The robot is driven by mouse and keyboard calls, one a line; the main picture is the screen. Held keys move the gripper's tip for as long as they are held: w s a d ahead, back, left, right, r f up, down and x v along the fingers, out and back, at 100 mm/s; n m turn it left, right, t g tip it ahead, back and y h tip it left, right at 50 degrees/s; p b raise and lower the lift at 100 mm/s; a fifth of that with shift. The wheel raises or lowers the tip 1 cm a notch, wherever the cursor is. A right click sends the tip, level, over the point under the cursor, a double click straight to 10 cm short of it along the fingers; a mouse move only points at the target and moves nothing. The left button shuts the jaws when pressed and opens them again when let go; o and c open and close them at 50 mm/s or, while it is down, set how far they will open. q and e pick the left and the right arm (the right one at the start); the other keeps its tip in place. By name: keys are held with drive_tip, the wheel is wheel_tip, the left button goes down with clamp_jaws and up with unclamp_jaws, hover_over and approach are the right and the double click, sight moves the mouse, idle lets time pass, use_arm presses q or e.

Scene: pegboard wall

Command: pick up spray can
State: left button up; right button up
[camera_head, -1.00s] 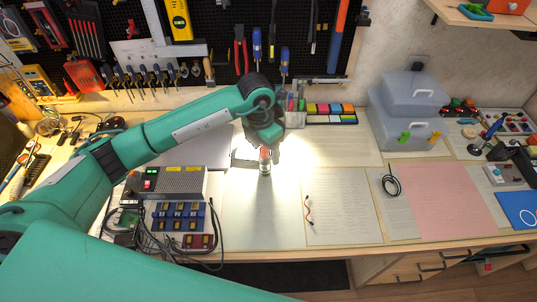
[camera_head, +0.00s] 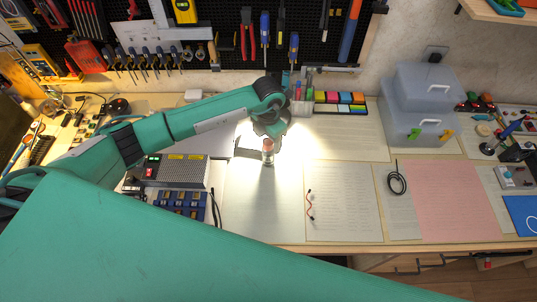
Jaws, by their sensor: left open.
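The hand hides part of what lies behind the can. My right gripper is not seen.
A power supply box (camera_head: 175,171) with blue modules and cables stands left of the can. A pen holder (camera_head: 301,104) is behind it. Grey stacked cases (camera_head: 425,105) stand at the back right. A small red wire (camera_head: 310,205) lies on papers; the front middle is clear.

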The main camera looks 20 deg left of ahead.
sight(268, 148)
use_arm(q)
wheel_tip(268, 148, down, 4)
drive_tip(key=shift+f+p, duration=0.1)
drive_tip(key=shift+p, duration=1.05)
drive_tip(key=shift+f, duration=0.4)
clamp_jaws()
